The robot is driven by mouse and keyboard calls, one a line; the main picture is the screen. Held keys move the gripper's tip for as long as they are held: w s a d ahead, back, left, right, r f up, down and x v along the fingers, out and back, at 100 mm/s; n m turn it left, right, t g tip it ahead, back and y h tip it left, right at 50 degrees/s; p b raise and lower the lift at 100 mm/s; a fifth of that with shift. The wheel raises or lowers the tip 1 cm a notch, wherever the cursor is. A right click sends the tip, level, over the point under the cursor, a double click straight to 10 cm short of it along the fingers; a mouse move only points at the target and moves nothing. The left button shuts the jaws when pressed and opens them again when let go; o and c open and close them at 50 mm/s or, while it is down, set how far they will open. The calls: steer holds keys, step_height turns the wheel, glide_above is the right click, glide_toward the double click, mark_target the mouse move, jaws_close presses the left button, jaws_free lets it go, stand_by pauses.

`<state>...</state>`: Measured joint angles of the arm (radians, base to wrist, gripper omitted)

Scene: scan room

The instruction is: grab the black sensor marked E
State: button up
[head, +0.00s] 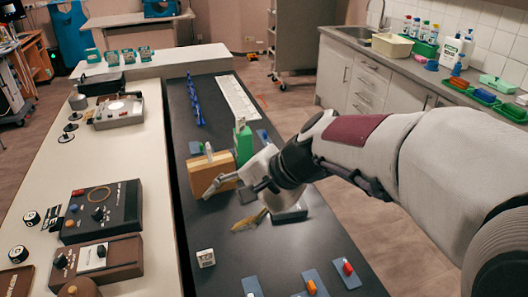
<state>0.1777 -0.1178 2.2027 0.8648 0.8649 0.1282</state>
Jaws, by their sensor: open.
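Several small black pieces with white labels sit at the lower left on the pale table: a round one (32,218), another round one (18,254) and a squarish one (52,217). One label may read E, but the letters are too small to be sure which piece bears it. My gripper (226,193) is open over the dark table, beside a wooden block, with nothing seen between its fingers. It is well to the right of the labelled pieces and apart from them.
Two dark control boxes (102,213) (98,262) stand just right of the labelled pieces.

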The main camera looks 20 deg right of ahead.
steer(key=w+d+f+m+t+y, duration=0.1)
steer(key=w+d+f+m+t, duration=0.35)
steer(key=w, duration=0.65)
steer(key=w+d+f+m+t, duration=0.1)
steer(key=w+d+f+m, duration=0.2)
steer(key=w+d+m, duration=0.65)
steer(key=w+d+f+m+t+h, duration=0.1)
steer(key=w+d+f+m+h, duration=0.1)
steer(key=w+d+f+m, duration=0.1)
steer(key=w+d+f+m+h, duration=0.2)
steer(key=w+d+f+m, duration=0.2)
steer(key=d+f, duration=0.4)
steer(key=w+d+f+m+t+h, duration=0.1)
steer(key=w+d+f+m+h, duration=0.1)
steer(key=d+f, duration=0.4)
steer(key=shift+w+d+f+m+t, duration=0.1)
steer(key=shift+w+f+m+t, duration=0.1)
steer(key=shift+w+f+m, duration=0.35)
steer(key=shift+w+d+f+m+t, duration=0.15)
steer(key=shift+f+m, duration=0.15)
steer(key=shift+m, duration=0.45)
steer(key=shift+w+a, duration=0.1)
steer(key=shift+x, duration=1.2)
steer(key=shift+w+f, duration=0.1)
